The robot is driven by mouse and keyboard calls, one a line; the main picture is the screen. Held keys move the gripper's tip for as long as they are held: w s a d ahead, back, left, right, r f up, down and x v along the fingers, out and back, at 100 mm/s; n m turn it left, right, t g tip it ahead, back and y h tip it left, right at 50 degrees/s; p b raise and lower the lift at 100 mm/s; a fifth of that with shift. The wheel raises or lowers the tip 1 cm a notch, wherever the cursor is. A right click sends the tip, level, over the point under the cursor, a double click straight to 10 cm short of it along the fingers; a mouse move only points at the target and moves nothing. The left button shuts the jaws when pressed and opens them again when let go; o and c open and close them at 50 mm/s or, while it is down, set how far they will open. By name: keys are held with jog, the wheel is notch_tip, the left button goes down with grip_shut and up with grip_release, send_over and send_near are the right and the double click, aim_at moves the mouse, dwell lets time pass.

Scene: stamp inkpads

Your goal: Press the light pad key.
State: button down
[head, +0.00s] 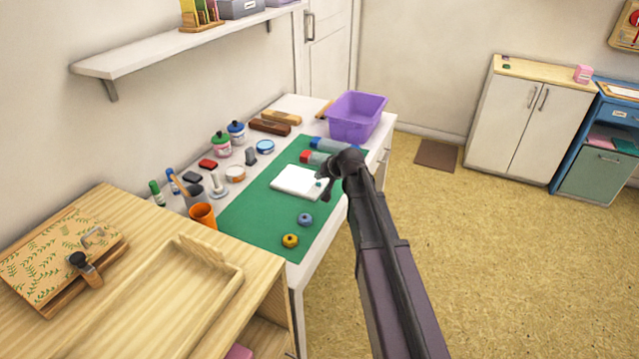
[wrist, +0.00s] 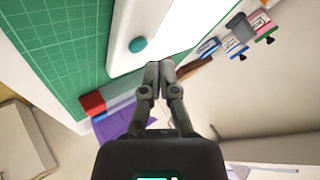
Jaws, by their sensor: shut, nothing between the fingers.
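The light pad (head: 296,180) is a white, flat square lying on the green cutting mat (head: 245,212). Its key is a small teal round button (wrist: 138,44) near one edge of the pad; in the head view the key (head: 318,184) shows just left of my fingertips. My gripper (wrist: 160,65) is shut and empty, with its fingertips together beside the key in the wrist view. In the head view my gripper (head: 325,190) reaches over the pad's right side. I cannot tell the height of the fingertips above the pad.
A red-capped bottle (head: 312,157) lies behind the pad, before the purple bin (head: 356,116). A blue spool (head: 304,219) and a yellow spool (head: 290,240) stand on the mat's front. An orange cup (head: 203,215) and several jars line the left. The mat's front is mostly clear.

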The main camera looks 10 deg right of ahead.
aim_at(319, 185)
jog(key=shift+r+p, duration=2.65)
jog(key=shift+r, duration=0.15)
